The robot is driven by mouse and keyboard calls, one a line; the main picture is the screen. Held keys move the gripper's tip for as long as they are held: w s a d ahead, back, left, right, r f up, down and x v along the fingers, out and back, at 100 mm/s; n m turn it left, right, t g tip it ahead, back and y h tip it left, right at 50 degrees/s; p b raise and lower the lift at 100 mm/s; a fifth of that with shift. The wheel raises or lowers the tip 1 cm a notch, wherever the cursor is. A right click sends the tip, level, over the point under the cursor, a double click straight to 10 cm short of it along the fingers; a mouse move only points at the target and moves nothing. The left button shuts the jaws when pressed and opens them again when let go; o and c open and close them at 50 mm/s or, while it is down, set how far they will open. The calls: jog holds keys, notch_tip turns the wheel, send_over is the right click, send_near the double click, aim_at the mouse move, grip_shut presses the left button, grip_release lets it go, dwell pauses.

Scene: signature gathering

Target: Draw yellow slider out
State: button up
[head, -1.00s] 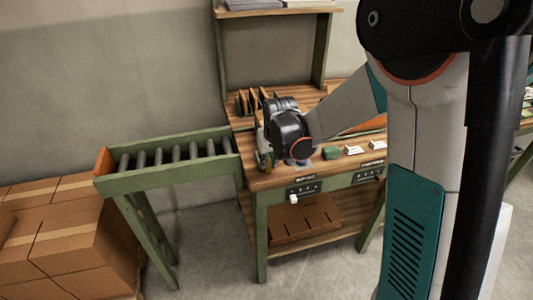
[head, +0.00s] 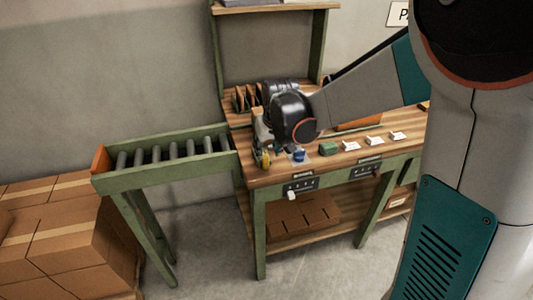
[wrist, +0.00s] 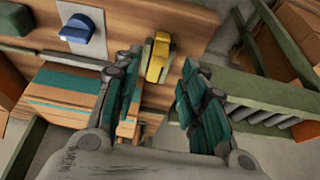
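A yellow piece (wrist: 158,58), which looks like the yellow slider, sits at the table edge in the wrist view. In the head view it shows as a small yellow shape (head: 262,159) at the table's left front corner. My gripper (wrist: 162,62) is open, its teal-padded fingers spread on either side of the yellow piece. I cannot tell whether either finger touches it. In the head view my gripper (head: 262,140) is mostly hidden behind the dark wrist joint.
A blue piece (wrist: 77,29) on a pale plate lies beside the yellow one. A green block (head: 328,148) and white cards (head: 351,146) line the table front. A roller conveyor (head: 165,160) stands left of the table. Cardboard boxes (head: 60,240) are stacked at far left.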

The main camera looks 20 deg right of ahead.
jog(key=v, duration=0.6)
jog(key=shift+s+r, duration=0.2)
jog(key=shift+r, duration=0.15)
jog(key=shift+s, duration=0.1)
jog(key=s+r+t, duration=0.2)
jog(key=s, duration=2.1)
jog(key=shift+r+t, duration=0.3)
jog(key=shift+t, duration=0.1)
